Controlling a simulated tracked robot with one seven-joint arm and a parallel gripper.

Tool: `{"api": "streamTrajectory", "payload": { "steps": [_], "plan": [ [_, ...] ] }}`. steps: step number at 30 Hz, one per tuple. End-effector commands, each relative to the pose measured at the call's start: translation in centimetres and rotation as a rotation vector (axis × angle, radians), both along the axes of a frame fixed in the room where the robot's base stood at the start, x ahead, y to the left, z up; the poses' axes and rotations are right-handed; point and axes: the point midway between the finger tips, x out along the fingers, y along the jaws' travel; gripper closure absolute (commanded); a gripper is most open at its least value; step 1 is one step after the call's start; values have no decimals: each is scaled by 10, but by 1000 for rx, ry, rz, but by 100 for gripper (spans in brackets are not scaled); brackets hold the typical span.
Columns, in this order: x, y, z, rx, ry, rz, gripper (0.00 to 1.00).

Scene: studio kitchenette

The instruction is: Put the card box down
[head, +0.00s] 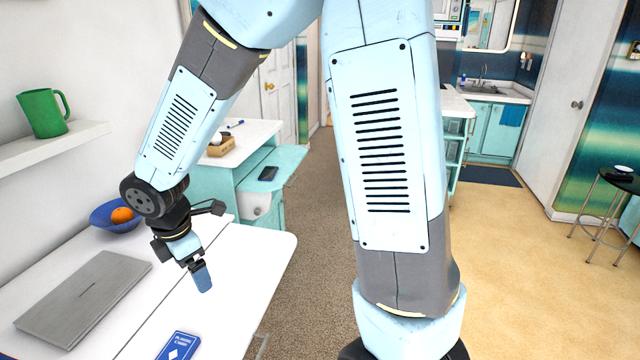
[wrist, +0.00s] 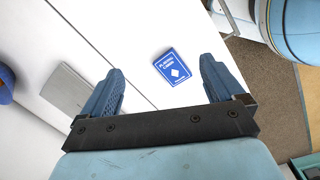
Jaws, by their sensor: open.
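The card box (head: 179,347) is small and blue with white lettering and a white diamond. It lies flat on the white table (head: 230,262) near the bottom of the head view, partly cut off by the frame edge. In the wrist view the card box (wrist: 172,67) lies on the white tabletop, beyond and between my spread fingers. My gripper (head: 203,280) is open and empty above the table, apart from the box. It also shows in the wrist view (wrist: 160,85), with both blue fingers wide apart.
A closed grey laptop (head: 84,297) lies on the table at left. A blue bowl (head: 103,222) with an orange (head: 122,215) stands behind it. A green jug (head: 44,112) is on the wall shelf. The tabletop around the card box is clear; the table's right edge is close by.

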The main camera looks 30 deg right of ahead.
Motion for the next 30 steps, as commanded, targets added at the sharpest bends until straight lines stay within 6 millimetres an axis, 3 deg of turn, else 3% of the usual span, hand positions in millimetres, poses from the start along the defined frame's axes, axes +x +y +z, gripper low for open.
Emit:
{"api": "streamTrajectory", "payload": {
  "steps": [7,14,21,30],
  "plan": [
    [-3,-65,62,40,-126,-431,5],
    [-23,-118,112,129,-222,-823,5],
    [-57,-166,155,277,-298,-1220,5],
    [-110,-210,192,513,-329,-1660,5]
  ]
}}
